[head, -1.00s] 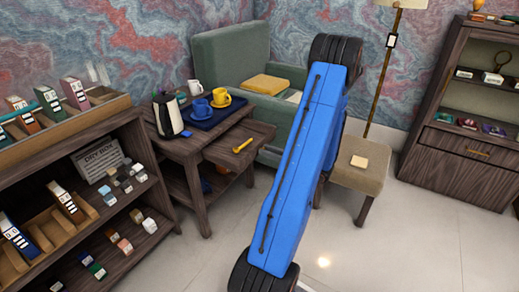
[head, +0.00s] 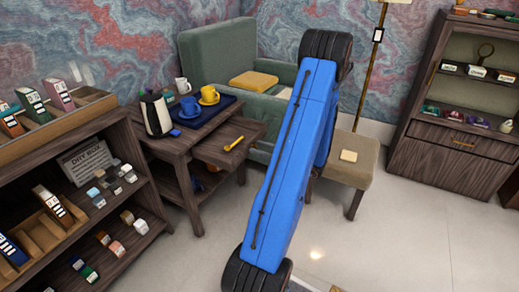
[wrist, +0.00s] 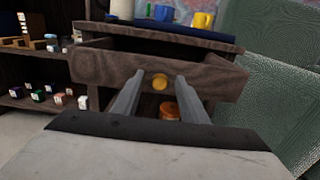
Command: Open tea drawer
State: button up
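The small dark wood side table (head: 183,143) stands left of centre in the head view. In the head view my blue arm hides the gripper.
A kettle (head: 156,115) and a blue tray (head: 216,121) with cups stand on the table. An orange jar (wrist: 170,112) shows below the drawer front. A green armchair (head: 213,60) is behind, a stool (head: 357,170) right, shelves (head: 120,128) left. Floor is clear in front.

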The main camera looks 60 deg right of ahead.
jog(key=s+d, duration=0.1)
jog(key=s, duration=1.6)
jog(key=shift+d, duration=0.2)
jog(key=w+a+r+n+g+y, duration=0.35)
jog(key=w+a+n, duration=0.2)
jog(key=a, duration=0.35)
jog(key=w+a+r+n+g+y, duration=0.2)
jog(key=w+a+r+n+g, duration=0.3)
jog(key=a, duration=0.4)
jog(key=w+a+r+n+g+y, duration=0.25)
jog(key=w+a+n, duration=0.25)
jog(key=w+a, duration=0.3)
jog(key=s+a+r+n+h, duration=0.3)
jog(key=a+n, duration=0.3)
jog(key=a, duration=0.2)
jog(key=s+a+r+n+g+h, duration=0.1)
jog(key=s+a+r+n+h, duration=0.2)
jog(key=a+n, duration=0.4)
jog(key=s+a+r+n+g+h, duration=0.1)
jog(key=s+a+r+n+h, duration=0.2)
jog(key=a+n, duration=0.3)
jog(key=s+a, duration=0.1)
jog(key=a, duration=0.2)
jog(key=shift+a+r+n, duration=0.25)
jog(key=shift+r+n, duration=0.05)
jog(key=shift+n, duration=0.05)
